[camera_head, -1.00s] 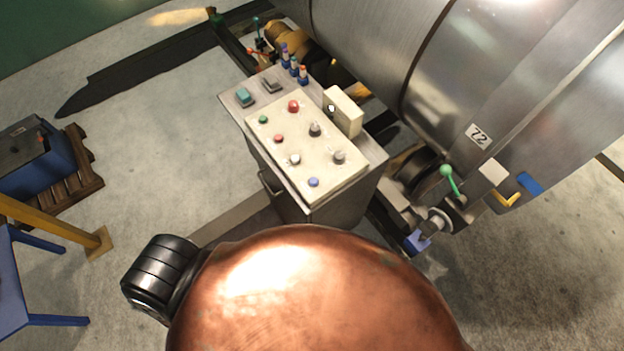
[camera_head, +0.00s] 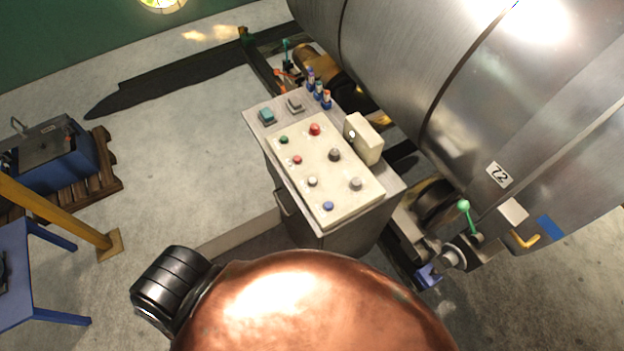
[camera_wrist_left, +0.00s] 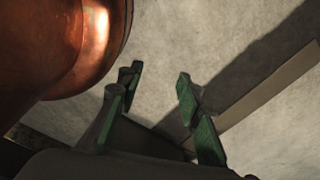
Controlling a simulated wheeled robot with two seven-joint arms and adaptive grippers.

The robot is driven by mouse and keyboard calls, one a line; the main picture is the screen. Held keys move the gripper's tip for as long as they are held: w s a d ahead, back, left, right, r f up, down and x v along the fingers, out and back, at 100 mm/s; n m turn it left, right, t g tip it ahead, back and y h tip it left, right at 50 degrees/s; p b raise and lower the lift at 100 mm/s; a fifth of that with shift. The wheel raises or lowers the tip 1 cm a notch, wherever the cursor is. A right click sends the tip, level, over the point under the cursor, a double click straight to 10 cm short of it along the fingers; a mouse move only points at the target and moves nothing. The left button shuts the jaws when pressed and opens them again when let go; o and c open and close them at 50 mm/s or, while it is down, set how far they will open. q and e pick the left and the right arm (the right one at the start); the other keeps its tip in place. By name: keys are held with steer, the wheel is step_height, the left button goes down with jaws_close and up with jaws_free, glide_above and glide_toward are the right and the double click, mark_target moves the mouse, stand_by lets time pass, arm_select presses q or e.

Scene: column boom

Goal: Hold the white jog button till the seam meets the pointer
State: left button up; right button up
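The white jog button (camera_head: 312,182) sits on the cream panel (camera_head: 340,204) of a grey control console. Green, red and blue buttons and dark and grey knobs surround it. Nothing touches it. A large steel drum (camera_head: 400,50) lies right of the console, with a dark seam line (camera_head: 466,73) around it. A yellow hooked piece (camera_head: 525,241) beside the drum's lower side may be the pointer; I cannot tell. My left gripper (camera_wrist_left: 157,82), with green-padded fingers, is open and empty above the floor in the left wrist view. Neither gripper shows in the head view.
A cream box (camera_head: 363,139) stands on the console's right edge. A green-knobbed lever (camera_head: 464,206) is by the drum's roller. A blue machine on a pallet (camera_head: 98,180), a yellow post (camera_head: 55,213) and a blue table (camera_head: 15,265) stand left. Floor left of the console is clear.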

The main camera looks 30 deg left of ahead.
arm_select(q)
jaws_close()
stand_by(1.4)
